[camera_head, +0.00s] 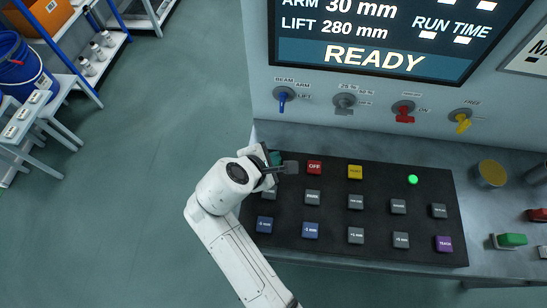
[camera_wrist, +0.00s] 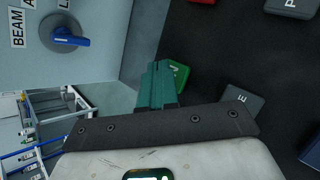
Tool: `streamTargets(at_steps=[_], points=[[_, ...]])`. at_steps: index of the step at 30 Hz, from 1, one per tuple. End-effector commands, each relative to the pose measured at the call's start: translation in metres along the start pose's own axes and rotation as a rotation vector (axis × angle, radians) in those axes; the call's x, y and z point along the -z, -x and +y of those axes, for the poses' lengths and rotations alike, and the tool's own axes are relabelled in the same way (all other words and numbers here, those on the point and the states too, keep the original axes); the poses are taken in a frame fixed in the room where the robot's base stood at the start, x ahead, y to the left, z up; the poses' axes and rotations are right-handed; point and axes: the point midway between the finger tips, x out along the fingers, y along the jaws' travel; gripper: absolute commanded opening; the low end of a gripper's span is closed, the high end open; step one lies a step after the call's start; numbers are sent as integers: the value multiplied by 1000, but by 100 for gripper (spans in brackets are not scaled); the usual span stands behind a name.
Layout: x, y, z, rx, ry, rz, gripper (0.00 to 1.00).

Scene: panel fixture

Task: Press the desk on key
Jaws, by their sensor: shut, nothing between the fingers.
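The green key (camera_wrist: 181,76), which I take for the desk on key, shows in the wrist view just right of my gripper's fingertips (camera_wrist: 160,68). The fingers hide part of its face and label. My gripper (camera_head: 276,159) is shut and empty, with its teal fingers together. In the head view it is over the upper left corner of the black key panel (camera_head: 335,182), left of the red OFF key (camera_head: 314,167), and mostly covers the green key's place. I cannot tell whether the fingertips touch the key.
A yellow key (camera_head: 355,172) and a lit green lamp (camera_head: 413,179) lie further right. Grey, blue and purple keys fill the lower rows. Above, the fixture wall carries a blue switch (camera_head: 283,98), other switches and a screen (camera_head: 390,38) reading READY.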

Motion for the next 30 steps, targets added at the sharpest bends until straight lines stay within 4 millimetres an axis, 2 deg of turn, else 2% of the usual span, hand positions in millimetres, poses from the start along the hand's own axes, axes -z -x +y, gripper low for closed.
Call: streamTargets(at_steps=[4, 17, 30], points=[[-5, 6, 4, 0, 1, 0, 0], [-5, 7, 5, -1, 0, 0, 0], [-22, 31, 22, 0, 0, 0, 0]])
